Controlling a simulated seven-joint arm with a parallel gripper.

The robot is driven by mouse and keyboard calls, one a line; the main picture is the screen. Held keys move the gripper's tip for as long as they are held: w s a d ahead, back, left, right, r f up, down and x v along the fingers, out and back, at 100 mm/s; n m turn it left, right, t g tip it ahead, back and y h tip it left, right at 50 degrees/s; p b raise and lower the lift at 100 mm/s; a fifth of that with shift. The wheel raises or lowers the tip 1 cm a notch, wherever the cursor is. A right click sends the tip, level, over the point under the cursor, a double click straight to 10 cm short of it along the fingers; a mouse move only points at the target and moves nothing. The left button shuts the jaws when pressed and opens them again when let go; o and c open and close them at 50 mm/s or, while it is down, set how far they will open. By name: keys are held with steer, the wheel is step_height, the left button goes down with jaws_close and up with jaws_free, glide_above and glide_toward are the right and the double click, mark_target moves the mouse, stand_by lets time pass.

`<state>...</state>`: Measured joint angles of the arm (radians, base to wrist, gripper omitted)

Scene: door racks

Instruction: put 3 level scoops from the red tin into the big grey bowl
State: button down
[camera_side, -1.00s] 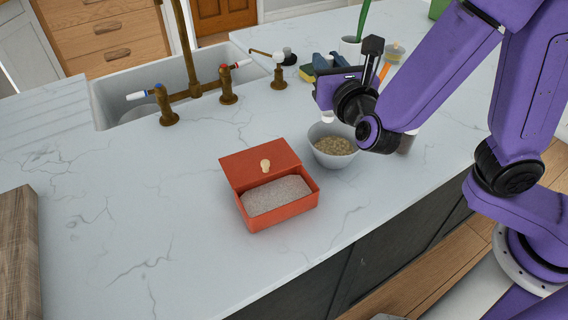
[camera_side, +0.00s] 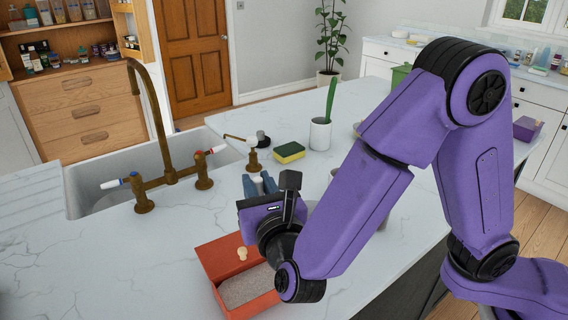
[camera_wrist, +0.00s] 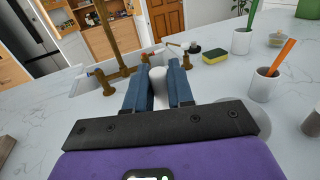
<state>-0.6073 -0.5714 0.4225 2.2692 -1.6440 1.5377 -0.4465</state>
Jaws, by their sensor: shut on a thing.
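The red tin (camera_side: 266,301) stands open at the front of the counter, with pale granular stuff (camera_side: 243,288) inside and its lid, with a cream knob, tilted back. My gripper (camera_side: 260,184) is above and behind the tin, its blue fingers pointing away towards the sink. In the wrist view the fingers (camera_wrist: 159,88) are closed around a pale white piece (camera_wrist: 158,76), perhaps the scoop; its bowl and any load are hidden. A grey rounded rim (camera_wrist: 252,116), likely the big grey bowl, shows beside my gripper in the wrist view. My arm mostly hides that bowl in the side view.
A brass tap (camera_side: 160,125) and sink (camera_side: 95,185) lie behind on the left. A sponge (camera_side: 289,152) and a white cup with a green handle (camera_side: 320,134) stand behind my arm. A cup with an orange handle (camera_wrist: 264,84) is at right. The counter's left is clear.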

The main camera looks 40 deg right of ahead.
steer(key=s+a+f, duration=0.2)
steer(key=a+f, duration=0.2)
steer(key=f, duration=0.6)
stand_by(0.4)
stand_by(0.4)
steer(key=shift+d, duration=0.15)
steer(key=shift+d, duration=0.9)
steer(key=shift+a, duration=0.1)
steer(key=shift+w+a, duration=0.15)
steer(key=shift+a, duration=1.8)
